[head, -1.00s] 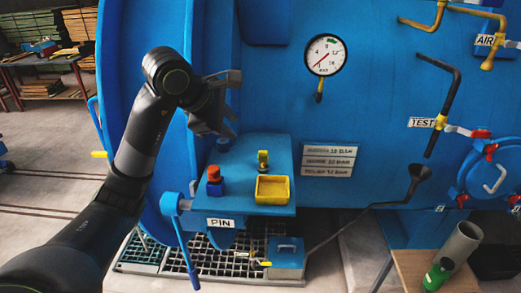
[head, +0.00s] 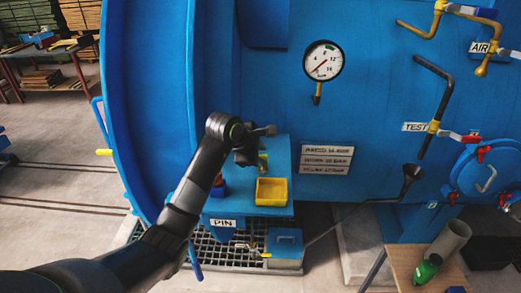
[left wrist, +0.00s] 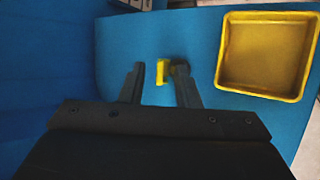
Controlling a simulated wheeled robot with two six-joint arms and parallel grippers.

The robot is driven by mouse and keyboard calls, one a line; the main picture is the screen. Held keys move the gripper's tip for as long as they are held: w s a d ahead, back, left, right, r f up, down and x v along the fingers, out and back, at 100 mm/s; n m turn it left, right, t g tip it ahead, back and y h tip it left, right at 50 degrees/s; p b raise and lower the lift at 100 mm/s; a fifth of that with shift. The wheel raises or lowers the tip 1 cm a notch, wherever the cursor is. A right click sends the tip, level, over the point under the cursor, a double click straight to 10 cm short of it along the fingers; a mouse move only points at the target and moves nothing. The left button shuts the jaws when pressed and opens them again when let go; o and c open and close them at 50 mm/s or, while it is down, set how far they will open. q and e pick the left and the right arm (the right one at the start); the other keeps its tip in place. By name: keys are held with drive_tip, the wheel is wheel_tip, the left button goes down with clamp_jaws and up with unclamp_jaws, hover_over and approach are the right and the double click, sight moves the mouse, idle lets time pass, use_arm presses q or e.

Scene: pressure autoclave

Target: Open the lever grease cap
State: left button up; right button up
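A small yellow fitting (head: 263,162), which looks like the lever grease cap, stands on the blue shelf (head: 282,148). My left gripper (head: 262,142) is over the shelf beside and above the fitting, partly covering it in the head view. In the left wrist view the two dark fingers (left wrist: 160,84) are apart, and yellow parts of the fitting (left wrist: 162,72) show between and beyond their tips. I cannot tell whether a finger touches it. The fitting's lever is not clearly visible. My right gripper is not in view.
A yellow tray (head: 271,192) sits close to the fitting, and also shows in the left wrist view (left wrist: 268,92). A red-topped blue part (head: 218,182) is partly hidden by my arm. The blue vessel wall with a gauge (head: 323,60) rises behind the shelf.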

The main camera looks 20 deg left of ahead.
use_arm(q)
drive_tip(key=shift+w+f, duration=0.1)
drive_tip(key=shift+f, duration=0.05)
clamp_jaws()
drive_tip(key=shift+w, duration=0.1)
drive_tip(key=shift+w+a+g+b, duration=0.1)
drive_tip(key=shift+w+g+b, duration=0.25)
drive_tip(key=shift+g+b, duration=0.35)
drive_tip(key=g+b, duration=0.1)
drive_tip(key=w+g, duration=0.1)
drive_tip(key=r+n+h+b, duration=0.1)
drive_tip(key=shift+w+a+g+b, duration=0.25)
drive_tip(key=shift+w+g+b, duration=0.05)
drive_tip(key=shift+g, duration=0.1)
drive_tip(key=shift+w+a+g+h+b, duration=0.15)
drive_tip(key=shift+w+g+h+b, duration=0.35)
drive_tip(key=shift+g+b, duration=0.35)
drive_tip(key=shift+w+n+g, duration=0.15)
drive_tip(key=shift+n+g, duration=0.1)
drive_tip(key=shift+n, duration=0.05)
